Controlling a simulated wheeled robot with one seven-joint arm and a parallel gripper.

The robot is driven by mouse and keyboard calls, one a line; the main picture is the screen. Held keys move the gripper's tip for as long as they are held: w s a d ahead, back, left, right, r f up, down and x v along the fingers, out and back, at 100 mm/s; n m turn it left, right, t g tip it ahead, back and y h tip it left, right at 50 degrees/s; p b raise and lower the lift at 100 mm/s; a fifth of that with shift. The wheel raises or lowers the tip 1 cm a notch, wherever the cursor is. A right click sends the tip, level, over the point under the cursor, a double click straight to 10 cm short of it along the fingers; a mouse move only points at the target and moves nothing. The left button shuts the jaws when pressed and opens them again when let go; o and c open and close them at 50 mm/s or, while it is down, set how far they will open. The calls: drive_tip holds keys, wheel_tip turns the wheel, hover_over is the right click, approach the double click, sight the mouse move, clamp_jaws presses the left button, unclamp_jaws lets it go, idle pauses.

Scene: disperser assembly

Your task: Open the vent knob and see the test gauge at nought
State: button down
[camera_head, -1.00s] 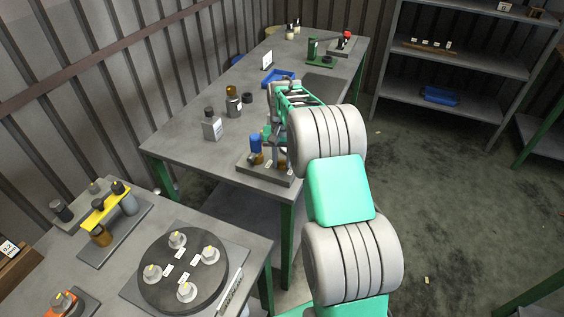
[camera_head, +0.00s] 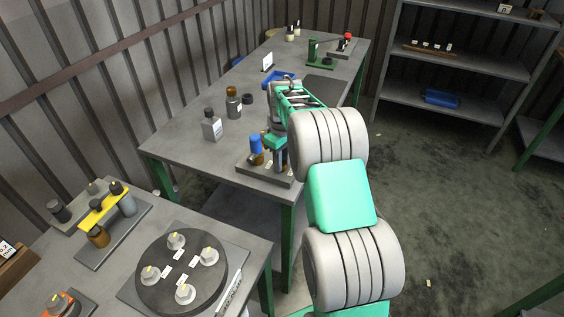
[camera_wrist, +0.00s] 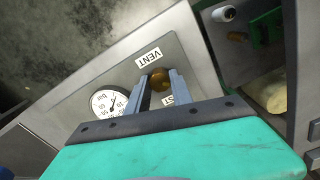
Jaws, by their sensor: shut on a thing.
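In the wrist view the brass vent knob (camera_wrist: 160,76) sits beside the "VENT" label (camera_wrist: 149,57) on a grey plate. My gripper (camera_wrist: 160,78) is shut on the knob, with one finger on each side. The test gauge (camera_wrist: 108,103) is a round white dial to the left of the knob. Its dark needle shows, but I cannot read its value for certain. A second label (camera_wrist: 168,99) is partly hidden by my finger. In the head view the test stand (camera_head: 262,174) is at the table's front right corner, partly hidden by my arm.
A grey bottle (camera_head: 212,127) and a brown-capped jar (camera_head: 233,103) stand farther left on the table (camera_head: 185,150). A round turntable (camera_head: 182,270) is on the nearer bench.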

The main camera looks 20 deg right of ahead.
drive_tip(key=n, duration=0.5)
drive_tip(key=shift+n, duration=0.3)
idle(0.4)
drive_tip(key=c, duration=1.1)
unclamp_jaws()
drive_tip(key=shift+r, duration=0.1)
wheel_tip(320, 180, up, 8)
drive_tip(key=shift+f+b, duration=0.2)
drive_tip(key=shift+b, duration=0.4)
